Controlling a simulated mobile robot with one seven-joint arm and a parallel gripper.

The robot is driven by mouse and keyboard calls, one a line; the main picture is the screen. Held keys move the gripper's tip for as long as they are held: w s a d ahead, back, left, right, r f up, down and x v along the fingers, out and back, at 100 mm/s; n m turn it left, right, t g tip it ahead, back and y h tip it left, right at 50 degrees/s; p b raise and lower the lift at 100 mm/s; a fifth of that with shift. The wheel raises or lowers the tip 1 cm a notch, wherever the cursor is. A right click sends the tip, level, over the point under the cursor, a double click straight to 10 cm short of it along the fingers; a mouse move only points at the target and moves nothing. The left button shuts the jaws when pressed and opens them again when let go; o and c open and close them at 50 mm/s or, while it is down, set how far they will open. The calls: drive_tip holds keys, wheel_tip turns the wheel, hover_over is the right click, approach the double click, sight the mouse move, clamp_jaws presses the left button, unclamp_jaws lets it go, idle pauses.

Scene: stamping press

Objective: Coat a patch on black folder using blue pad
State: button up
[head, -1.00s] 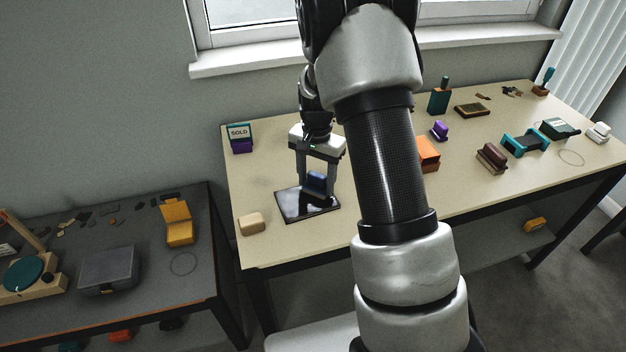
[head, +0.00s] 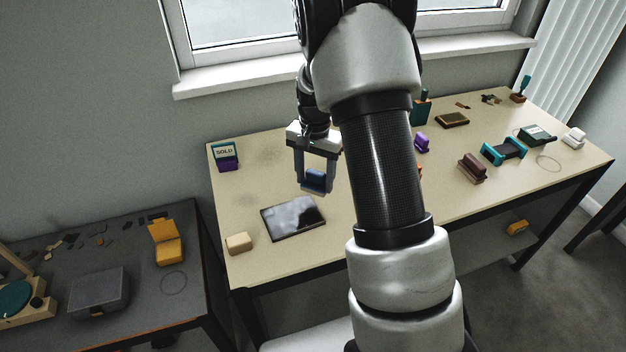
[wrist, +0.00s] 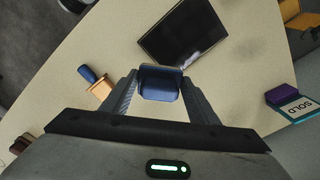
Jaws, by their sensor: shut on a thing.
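The black folder (head: 293,219) lies flat near the left front of the beige table, with pale glossy reflections on its surface. I cannot tell whether any of that is a coat. It also shows in the wrist view (wrist: 180,35), dark and uncovered. My gripper (head: 316,187) points down and is shut on the blue pad (head: 315,178), held between its two fingers. The pad's underside is hidden.
A tan block (head: 239,243) lies left of the folder, and a purple stand with a SOLD sign (head: 226,156) behind it. An orange box (wrist: 101,89) with a blue item (wrist: 87,73) is beside the gripper. Several stamps and boxes fill the table's right side.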

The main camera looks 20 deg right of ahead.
drive_tip(key=shift+r+p, duration=0.6)
drive_tip(key=shift+r, duration=0.65)
drive_tip(key=shift+f, duration=0.1)
